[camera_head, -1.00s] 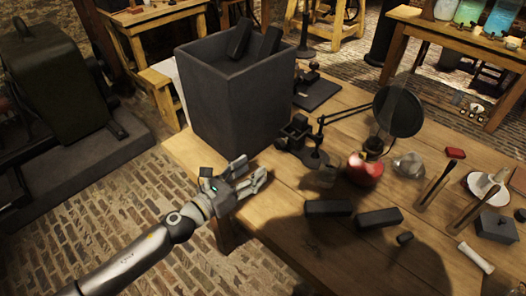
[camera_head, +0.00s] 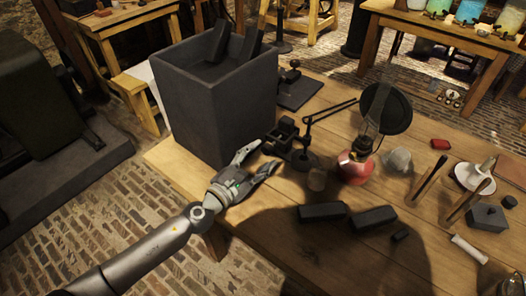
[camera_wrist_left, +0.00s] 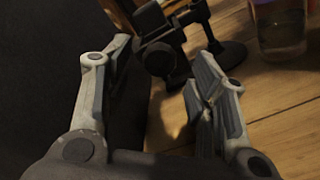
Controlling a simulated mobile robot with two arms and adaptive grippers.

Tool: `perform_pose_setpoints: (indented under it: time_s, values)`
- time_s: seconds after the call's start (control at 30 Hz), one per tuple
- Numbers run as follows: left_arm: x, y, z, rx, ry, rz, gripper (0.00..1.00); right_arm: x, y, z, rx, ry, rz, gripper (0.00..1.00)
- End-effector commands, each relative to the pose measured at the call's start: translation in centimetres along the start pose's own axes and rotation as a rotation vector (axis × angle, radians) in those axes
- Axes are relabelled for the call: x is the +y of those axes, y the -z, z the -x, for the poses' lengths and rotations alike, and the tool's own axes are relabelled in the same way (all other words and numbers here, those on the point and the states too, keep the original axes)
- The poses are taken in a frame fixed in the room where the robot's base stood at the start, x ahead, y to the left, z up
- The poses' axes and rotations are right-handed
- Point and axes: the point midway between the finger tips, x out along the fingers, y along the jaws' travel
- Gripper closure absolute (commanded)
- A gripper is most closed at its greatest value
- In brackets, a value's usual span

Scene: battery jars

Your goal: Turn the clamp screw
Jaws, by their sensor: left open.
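A dark clamp (camera_head: 283,134) with a small block-like head and a round-based stand sits on the wooden table, beside the tall dark box. It also shows in the left wrist view (camera_wrist_left: 160,55), just ahead of and between my fingertips. The screw itself is too dark to make out surely. My left gripper (camera_head: 263,158) is open and empty, just in front of the clamp, at the table's left edge. In the left wrist view its two fingers (camera_wrist_left: 163,52) stand wide apart, with no clear contact with the clamp. My right gripper is not in view.
The tall dark box (camera_head: 215,105) stands close beside the left gripper. Two dark bars (camera_head: 322,212) lie in front.

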Motion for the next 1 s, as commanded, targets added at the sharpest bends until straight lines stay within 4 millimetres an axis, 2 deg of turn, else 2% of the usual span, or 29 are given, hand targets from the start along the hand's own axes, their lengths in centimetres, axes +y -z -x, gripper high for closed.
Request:
perform_pose_setpoints:
  time_s: [0.2,0.53,0.9,1.0]
  values:
    - [0.0,0.0,-2.0,0.001,-0.001,0.001,0.48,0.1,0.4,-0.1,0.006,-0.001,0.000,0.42]
    - [0.0,0.1,-2.3,0.001,0.000,0.001,0.48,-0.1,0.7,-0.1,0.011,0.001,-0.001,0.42]
    - [0.0,0.1,-2.3,0.001,0.000,0.001,0.94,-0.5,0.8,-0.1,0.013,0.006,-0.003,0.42]
    - [0.0,0.1,-2.3,0.001,0.000,0.003,0.94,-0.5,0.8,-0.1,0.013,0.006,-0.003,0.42]
